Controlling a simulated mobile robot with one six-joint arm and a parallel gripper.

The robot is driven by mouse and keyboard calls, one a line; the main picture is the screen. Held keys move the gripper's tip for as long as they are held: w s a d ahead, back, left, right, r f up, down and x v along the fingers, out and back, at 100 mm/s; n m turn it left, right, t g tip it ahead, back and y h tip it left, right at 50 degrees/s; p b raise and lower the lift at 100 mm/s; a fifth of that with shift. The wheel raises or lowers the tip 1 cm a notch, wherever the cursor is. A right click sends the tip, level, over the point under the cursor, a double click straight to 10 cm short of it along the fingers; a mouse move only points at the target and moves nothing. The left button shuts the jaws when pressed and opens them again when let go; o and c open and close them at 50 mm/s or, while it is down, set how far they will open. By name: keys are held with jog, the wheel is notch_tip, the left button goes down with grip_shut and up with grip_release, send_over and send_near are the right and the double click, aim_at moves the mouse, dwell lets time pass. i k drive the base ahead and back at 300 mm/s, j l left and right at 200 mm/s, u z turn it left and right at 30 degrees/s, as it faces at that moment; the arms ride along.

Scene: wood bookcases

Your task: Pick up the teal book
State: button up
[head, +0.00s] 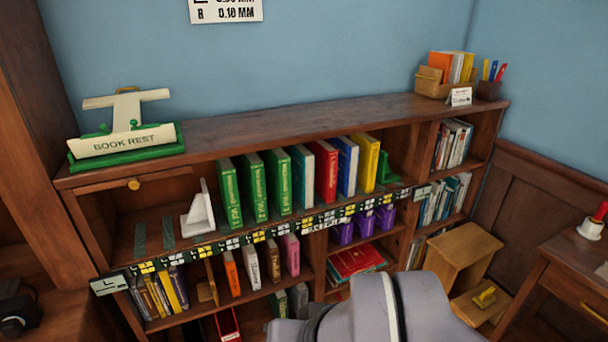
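The teal book (302,178) stands upright on the upper shelf of the bookcase, with its spine facing out. It is in a row between the green books (254,187) on its left and a red book (325,172) on its right. My gripper is not in view. A grey link of my arm rises at the bottom centre, below and in front of the shelves, apart from the teal book.
A white bookend (200,212) stands left of the row, beside bare shelf with two teal strips. Blue (347,165) and yellow (367,163) books stand to the right. A wooden step stool (465,250) stands at lower right. A green book rest (126,145) sits on top.

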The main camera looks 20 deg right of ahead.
aim_at(303, 161)
jog(key=i+j+z, duration=0.35)
jog(key=i, duration=0.25)
jog(key=i+j+z, duration=0.3)
jog(key=i+j, duration=0.2)
jog(key=i+j+z, duration=0.35)
jog(key=i+j, duration=0.25)
